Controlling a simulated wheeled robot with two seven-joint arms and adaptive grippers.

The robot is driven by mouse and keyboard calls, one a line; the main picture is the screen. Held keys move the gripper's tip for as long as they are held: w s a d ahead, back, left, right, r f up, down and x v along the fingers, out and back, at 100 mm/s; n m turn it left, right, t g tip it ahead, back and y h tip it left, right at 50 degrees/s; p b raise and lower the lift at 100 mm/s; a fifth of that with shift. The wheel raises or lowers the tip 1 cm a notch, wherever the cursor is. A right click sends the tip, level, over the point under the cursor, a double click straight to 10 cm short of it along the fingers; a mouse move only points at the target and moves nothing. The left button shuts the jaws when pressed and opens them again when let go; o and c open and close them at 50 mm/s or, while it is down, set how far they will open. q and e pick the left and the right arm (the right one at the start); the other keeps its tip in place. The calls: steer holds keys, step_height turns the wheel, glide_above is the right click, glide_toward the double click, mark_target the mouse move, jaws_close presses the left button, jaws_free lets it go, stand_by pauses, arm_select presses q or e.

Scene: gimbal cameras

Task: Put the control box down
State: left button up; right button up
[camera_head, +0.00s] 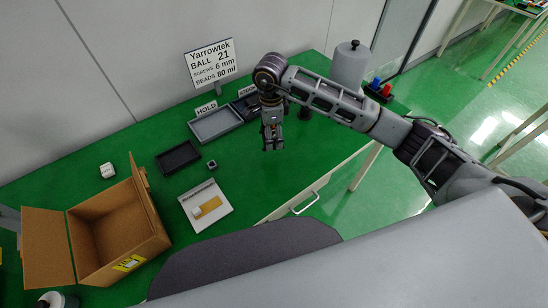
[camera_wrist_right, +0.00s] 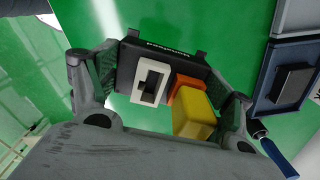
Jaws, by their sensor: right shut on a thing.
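The control box (camera_wrist_right: 157,75) is a dark box with a white switch plate, an orange part and a yellow block on its face. It sits between the two fingers of my right gripper (camera_wrist_right: 165,90), which is shut on it, over green table surface. In the head view my right gripper (camera_head: 272,138) points down over the table, in front of the trays. The box is too small and hidden to make out clearly there. My left gripper is not in view.
A grey tray (camera_head: 216,136) labelled HOLD and a dark tray (camera_head: 236,105) stand behind. A black tray (camera_head: 178,158), small dark cube (camera_head: 212,164), white board (camera_head: 222,217) and open cardboard box (camera_head: 78,262) are left. Green table (camera_head: 262,178) is clear below my right gripper.

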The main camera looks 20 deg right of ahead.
steer(key=m, duration=0.6)
steer(key=shift+s+d+m, duration=0.1)
steer(key=shift+d+m, duration=0.2)
steer(key=m, duration=0.4)
steer(key=shift+d+m, duration=0.1)
steer(key=shift+m, duration=1)
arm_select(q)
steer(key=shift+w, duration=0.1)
arm_select(e)
steer(key=shift+f, duration=0.1)
step_height(320, 180, down, 5)
steer(key=shift+r, duration=0.2)
steer(key=shift+f, duration=0.65)
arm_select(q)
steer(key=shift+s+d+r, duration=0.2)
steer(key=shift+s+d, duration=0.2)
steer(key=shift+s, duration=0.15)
arm_select(e)
steer(key=shift+f, duration=0.1)
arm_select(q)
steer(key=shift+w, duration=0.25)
arm_select(e)
steer(key=shift+f, duration=0.1)
